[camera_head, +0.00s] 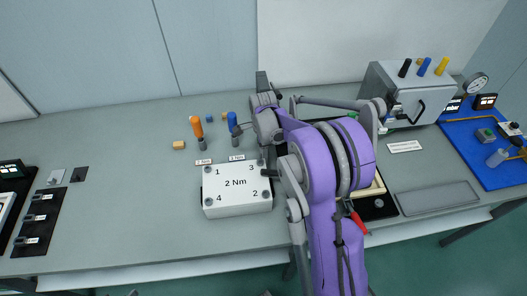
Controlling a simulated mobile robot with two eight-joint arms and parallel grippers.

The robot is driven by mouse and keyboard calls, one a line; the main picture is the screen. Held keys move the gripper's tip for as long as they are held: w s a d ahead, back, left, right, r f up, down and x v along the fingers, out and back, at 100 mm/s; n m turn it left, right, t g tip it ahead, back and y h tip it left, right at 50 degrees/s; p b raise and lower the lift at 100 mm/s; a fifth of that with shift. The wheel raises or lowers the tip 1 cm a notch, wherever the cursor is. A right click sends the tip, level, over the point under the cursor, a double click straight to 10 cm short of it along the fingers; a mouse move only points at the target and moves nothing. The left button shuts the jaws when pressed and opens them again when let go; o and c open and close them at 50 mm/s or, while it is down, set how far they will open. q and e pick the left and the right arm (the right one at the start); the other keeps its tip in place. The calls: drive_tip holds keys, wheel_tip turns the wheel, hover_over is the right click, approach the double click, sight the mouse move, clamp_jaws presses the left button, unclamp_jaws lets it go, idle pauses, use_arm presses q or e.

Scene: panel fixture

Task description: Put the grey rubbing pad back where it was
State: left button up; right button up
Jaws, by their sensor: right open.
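I cannot make out the grey rubbing pad for certain. A small grey-green block (486,134) lies on the blue mat at the right, but I cannot tell if it is the pad. My right arm reaches up across the middle of the bench, and my right gripper (268,97) is open at its far end, behind the white box. Nothing shows between its fingers. The arm hides part of the bench and of a dark tray behind it. My left gripper is not in view.
A white box (236,202) marked 2 Nm stands beside my arm. Orange (197,127) and blue-handled tools stand behind it. A grey flat plate (437,198), a metal cabinet (405,95) and the blue mat (497,168) are at the right. The bench's left middle is clear.

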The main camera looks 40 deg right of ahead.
wheel_tip(320, 180, up, 12)
drive_tip(key=s+a+n, duration=0.1)
drive_tip(key=a+n, duration=0.1)
drive_tip(key=s+a+r+n+t, duration=0.1)
drive_tip(key=a+n, duration=0.1)
drive_tip(key=s+a+r+n, duration=0.1)
drive_tip(key=s+a, duration=0.1)
drive_tip(key=shift+a+n, duration=0.3)
drive_tip(key=shift+n, duration=0.1)
drive_tip(key=s+a+n+t, duration=0.1)
drive_tip(key=s+a+n, duration=0.1)
drive_tip(key=n, duration=0.1)
drive_tip(key=s+a+n, duration=0.3)
drive_tip(key=shift+s+a+t+h, duration=0.1)
drive_tip(key=shift+a+t+h, duration=0.2)
drive_tip(key=shift+t, duration=0.1)
drive_tip(key=s+a+f+n+t, duration=0.2)
drive_tip(key=s+a+f+n, duration=0.2)
drive_tip(key=s+a+n, duration=0.3)
drive_tip(key=s+n, duration=0.3)
drive_tip(key=n, duration=0.2)
drive_tip(key=shift+f+t, duration=0.15)
drive_tip(key=shift+t, duration=0.15)
drive_tip(key=shift+d, duration=0.1)
